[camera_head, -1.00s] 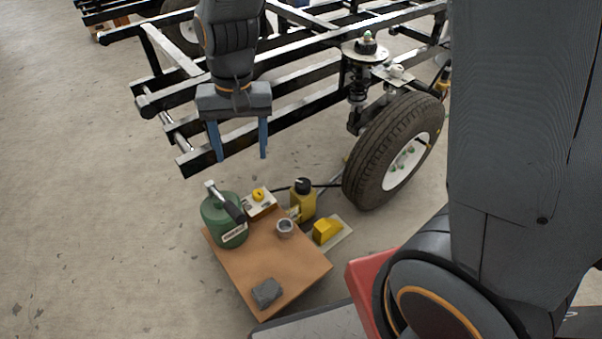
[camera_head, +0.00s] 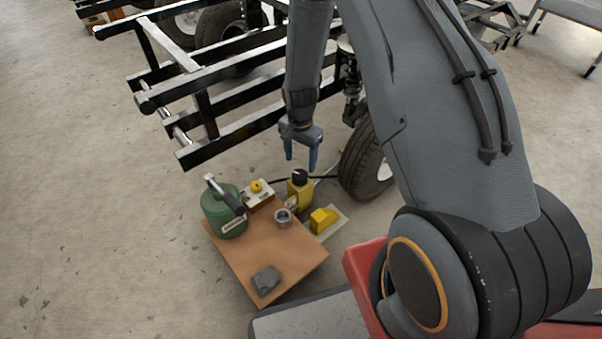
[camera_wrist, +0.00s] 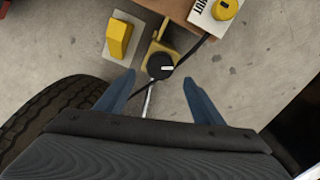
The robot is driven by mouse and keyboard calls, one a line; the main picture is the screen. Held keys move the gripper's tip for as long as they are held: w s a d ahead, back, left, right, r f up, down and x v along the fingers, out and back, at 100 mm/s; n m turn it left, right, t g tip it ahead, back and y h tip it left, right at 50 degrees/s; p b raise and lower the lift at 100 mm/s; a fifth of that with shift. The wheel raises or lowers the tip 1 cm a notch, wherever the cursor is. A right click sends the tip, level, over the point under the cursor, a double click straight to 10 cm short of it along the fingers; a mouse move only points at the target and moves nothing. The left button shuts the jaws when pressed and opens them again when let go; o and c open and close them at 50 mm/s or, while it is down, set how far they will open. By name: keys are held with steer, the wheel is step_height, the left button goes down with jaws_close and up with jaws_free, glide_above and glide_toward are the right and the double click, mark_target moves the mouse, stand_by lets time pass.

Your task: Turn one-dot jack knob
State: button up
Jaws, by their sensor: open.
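A yellow jack (camera_head: 299,196) stands on the floor beside the wooden board, with a round black knob (camera_head: 300,176) on top. The knob also shows in the wrist view (camera_wrist: 159,66), with a small white mark; I cannot make out a dot. My gripper (camera_head: 301,163) hangs pointing down just above the knob. In the wrist view its blue fingers (camera_wrist: 159,77) are spread apart, and the knob appears between and slightly beyond their tips. The fingers hold nothing. I cannot tell the exact height gap to the knob.
A wooden board (camera_head: 262,250) carries a green can (camera_head: 222,214), a metal cup (camera_head: 283,219) and a grey block (camera_head: 266,281). A white box with a yellow knob (camera_head: 257,186) stands left of the jack. A yellow wedge (camera_head: 323,219) and tire (camera_head: 364,165) are right. The black frame (camera_head: 232,128) is behind.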

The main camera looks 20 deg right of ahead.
mark_target(300, 173)
step_height(300, 173, down, 8)
steer(key=b, duration=0.3)
steer(key=shift+r, duration=0.1)
steer(key=c, duration=1)
